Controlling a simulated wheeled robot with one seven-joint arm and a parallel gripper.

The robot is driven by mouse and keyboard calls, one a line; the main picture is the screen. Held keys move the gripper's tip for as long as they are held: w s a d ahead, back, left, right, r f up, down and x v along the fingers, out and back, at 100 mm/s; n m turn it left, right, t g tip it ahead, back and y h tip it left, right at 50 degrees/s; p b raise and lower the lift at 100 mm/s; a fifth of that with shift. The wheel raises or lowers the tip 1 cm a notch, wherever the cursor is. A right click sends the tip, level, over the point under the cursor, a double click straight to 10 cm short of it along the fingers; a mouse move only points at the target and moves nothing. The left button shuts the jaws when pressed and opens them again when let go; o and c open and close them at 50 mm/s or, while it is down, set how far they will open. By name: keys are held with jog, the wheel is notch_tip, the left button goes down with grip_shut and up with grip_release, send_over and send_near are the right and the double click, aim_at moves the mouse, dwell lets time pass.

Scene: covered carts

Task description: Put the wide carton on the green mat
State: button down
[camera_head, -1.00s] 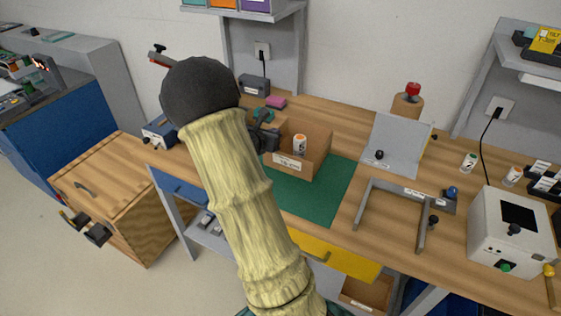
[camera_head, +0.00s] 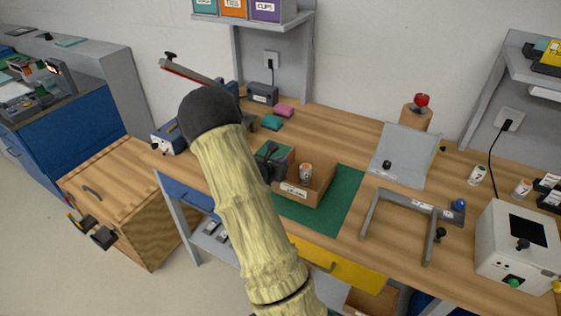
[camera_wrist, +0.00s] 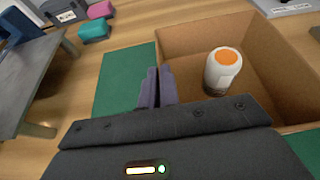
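The wide carton (camera_head: 319,188) is an open brown box with a white label on its front, set over the green mat (camera_head: 346,192). Mat shows behind, in front of and to the right of it. It looks level and down on the mat; its underside is hidden. A white bottle with an orange top (camera_head: 305,172) stands inside; it also shows in the wrist view (camera_wrist: 222,72). My gripper (camera_head: 270,160) is at the carton's left wall.
A teal block (camera_head: 271,122) and a pink block (camera_head: 285,110) lie behind the carton. A grey U-shaped frame (camera_head: 408,205) and a grey angled panel (camera_head: 400,155) stand to the right. A white box device (camera_head: 510,250) is at far right.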

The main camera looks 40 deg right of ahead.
jog(key=shift+f, duration=0.1)
jog(key=c, duration=1.6)
grip_release()
jog(key=shift+c, duration=0.2)
jog(key=shift+r, duration=0.2)
jog(key=b+v, duration=0.1)
jog(key=v, duration=1.1)
jog(key=shift+s+f, duration=0.1)
jog(key=shift+s, duration=0.05)
